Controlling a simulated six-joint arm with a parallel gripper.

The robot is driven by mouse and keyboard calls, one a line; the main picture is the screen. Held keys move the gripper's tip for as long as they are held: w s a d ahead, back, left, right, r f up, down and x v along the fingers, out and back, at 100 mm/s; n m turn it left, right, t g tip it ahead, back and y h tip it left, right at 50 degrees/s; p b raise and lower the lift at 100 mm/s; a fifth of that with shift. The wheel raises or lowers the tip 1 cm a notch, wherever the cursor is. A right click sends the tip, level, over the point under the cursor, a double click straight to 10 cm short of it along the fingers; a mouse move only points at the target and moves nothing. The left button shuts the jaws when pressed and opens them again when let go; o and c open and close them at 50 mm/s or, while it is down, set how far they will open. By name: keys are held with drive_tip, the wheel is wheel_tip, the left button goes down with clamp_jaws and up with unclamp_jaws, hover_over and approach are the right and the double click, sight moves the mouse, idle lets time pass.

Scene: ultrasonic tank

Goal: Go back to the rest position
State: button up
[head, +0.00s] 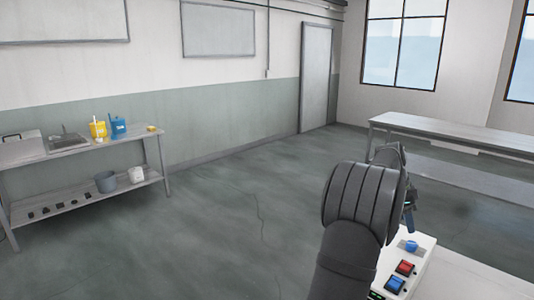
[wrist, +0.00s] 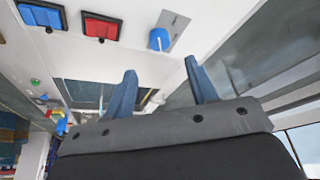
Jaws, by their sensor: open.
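My gripper (wrist: 160,72) is open in the wrist view, its two blue fingers apart with nothing between them. In the head view my arm mostly hides it; only a dark finger part shows above the white unit (head: 422,252). The unit carries a blue knob (head: 411,246), a red switch (head: 404,268) and a blue switch (head: 394,284). In the wrist view the red switch (wrist: 102,27), blue switch (wrist: 41,14) and blue knob (wrist: 159,39) lie beyond the fingers, apart from them. A dark rectangular area (wrist: 88,95) shows behind the fingers; I cannot tell what it is.
A bench (head: 85,151) at the left holds a yellow container (head: 97,129) and a blue container (head: 118,128). A grey bucket (head: 105,181) stands on its lower shelf. A long table (head: 450,129) stands at the back right. The floor between is clear.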

approach(412, 244)
drive_tip(key=x, duration=0.8)
drive_tip(key=shift+w, duration=0.1)
drive_tip(key=shift+d+f, duration=0.15)
drive_tip(key=shift+f, duration=0.2)
drive_tip(key=n+t, duration=0.1)
drive_tip(key=n, duration=0.1)
drive_tip(key=n+t, duration=0.1)
drive_tip(key=n, duration=0.2)
drive_tip(key=shift+s+r, duration=0.1)
drive_tip(key=shift+s, duration=0.1)
drive_tip(key=shift+s+d+n+t+y, duration=0.1)
drive_tip(key=shift+n+t+y, duration=0.4)
drive_tip(key=shift+n, duration=1.25)
drive_tip(key=shift+n+t+y, duration=0.3)
drive_tip(key=shift+n+t, duration=0.3)
drive_tip(key=shift+n, duration=1.15)
drive_tip(key=shift+s+r, duration=0.2)
drive_tip(key=shift+r, duration=0.4)
